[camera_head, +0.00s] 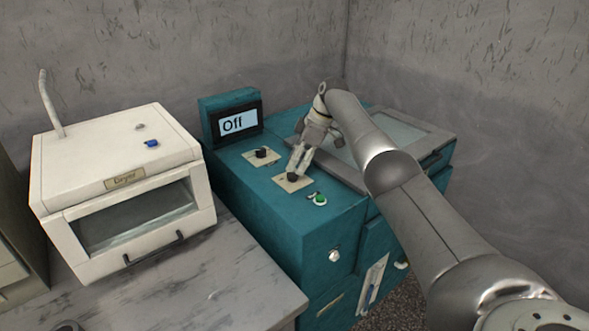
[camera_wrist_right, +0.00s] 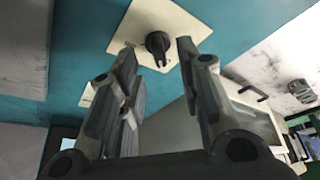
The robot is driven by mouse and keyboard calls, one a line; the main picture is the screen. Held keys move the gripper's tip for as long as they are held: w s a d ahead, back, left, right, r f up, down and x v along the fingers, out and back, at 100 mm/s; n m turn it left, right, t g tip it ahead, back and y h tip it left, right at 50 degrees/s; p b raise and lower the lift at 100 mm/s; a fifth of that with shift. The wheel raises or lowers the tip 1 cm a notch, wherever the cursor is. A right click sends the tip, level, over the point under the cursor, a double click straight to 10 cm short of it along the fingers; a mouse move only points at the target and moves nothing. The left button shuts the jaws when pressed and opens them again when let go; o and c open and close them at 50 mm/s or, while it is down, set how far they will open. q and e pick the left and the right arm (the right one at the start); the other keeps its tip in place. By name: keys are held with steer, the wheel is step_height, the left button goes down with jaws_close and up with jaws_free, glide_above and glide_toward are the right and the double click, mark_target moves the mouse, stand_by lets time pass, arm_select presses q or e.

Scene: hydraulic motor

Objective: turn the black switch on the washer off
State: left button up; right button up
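My right gripper (camera_head: 299,168) points down at the nearer switch. In the right wrist view, my right gripper (camera_wrist_right: 157,52) is open, with a black switch (camera_wrist_right: 158,43) on its cream plate seen between the fingertips. The fingers look apart from the switch; I cannot tell the exact height. My left gripper is not in view.
A green button (camera_head: 320,199) is close to the nearer switch. A grey-framed lid (camera_head: 345,180) lies right of the switches, under my right arm. A white dryer (camera_head: 110,165) stands on the grey table (camera_head: 225,285) at left. Walls close off the back and right.

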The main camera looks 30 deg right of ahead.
steer(key=v, duration=0.8)
steer(key=shift+d+r, duration=0.2)
steer(key=shift+r, duration=0.05)
steer(key=shift+s, duration=0.1)
